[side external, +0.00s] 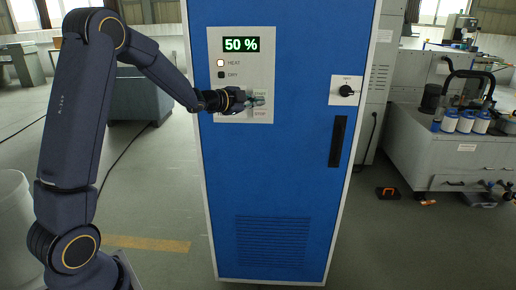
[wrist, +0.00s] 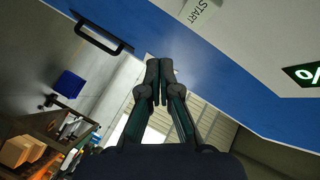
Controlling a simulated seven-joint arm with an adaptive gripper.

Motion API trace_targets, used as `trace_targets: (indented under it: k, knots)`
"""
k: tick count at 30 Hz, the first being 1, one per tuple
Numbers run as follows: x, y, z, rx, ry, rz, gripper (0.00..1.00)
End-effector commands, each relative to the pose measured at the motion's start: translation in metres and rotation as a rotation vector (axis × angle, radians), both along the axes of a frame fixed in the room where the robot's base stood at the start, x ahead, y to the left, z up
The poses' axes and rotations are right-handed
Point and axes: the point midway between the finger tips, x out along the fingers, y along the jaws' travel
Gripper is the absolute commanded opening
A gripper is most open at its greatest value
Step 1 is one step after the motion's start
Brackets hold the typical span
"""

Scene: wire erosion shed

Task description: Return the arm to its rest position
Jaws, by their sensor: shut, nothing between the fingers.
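My gripper (side external: 258,100) is in front of the lower part of the grey control panel (side external: 240,47) on the blue cabinet (side external: 262,170). Its fingers hide part of the panel's lower labels. I cannot tell whether the fingertips touch the panel. In the wrist view the two dark fingers (wrist: 158,82) are together with nothing between them. My arm is bent and reaches from the left toward the cabinet.
The panel's display (side external: 241,44) reads 50 %. The HEAT lamp (side external: 221,62) is lit; the DRY lamp (side external: 221,75) is dark. A black rotary knob (side external: 347,91) and a door handle (side external: 337,141) are to the right. Floor left of the cabinet is open.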

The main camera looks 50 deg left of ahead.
Motion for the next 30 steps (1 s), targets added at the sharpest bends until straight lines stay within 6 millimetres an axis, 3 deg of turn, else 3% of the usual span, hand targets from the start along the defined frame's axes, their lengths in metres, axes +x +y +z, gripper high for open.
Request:
trace_targets:
  k: [8,10,13,15,18,21,23,25,27,30]
  knots:
    - [0.001,-0.003,0.0,0.0,0.0,-0.006,0.0]
    - [0.002,-0.011,0.012,0.007,-0.019,-0.02,0.0]
    - [0.0,-0.035,0.053,0.029,-0.086,-0.057,0.0]
    - [-0.012,-0.061,0.096,0.031,-0.153,-0.081,0.0]
    - [-0.049,-0.096,0.149,-0.024,-0.194,-0.043,0.0]
    - [-0.098,-0.115,0.167,-0.149,-0.15,0.047,0.0]
    - [-0.132,-0.124,0.163,-0.248,-0.093,0.108,0.0]
    - [-0.176,-0.134,0.143,-0.382,0.012,0.186,0.0]
    - [-0.221,-0.145,0.109,-0.518,0.154,0.268,0.0]
    - [-0.274,-0.158,0.058,-0.663,0.362,0.375,0.0]
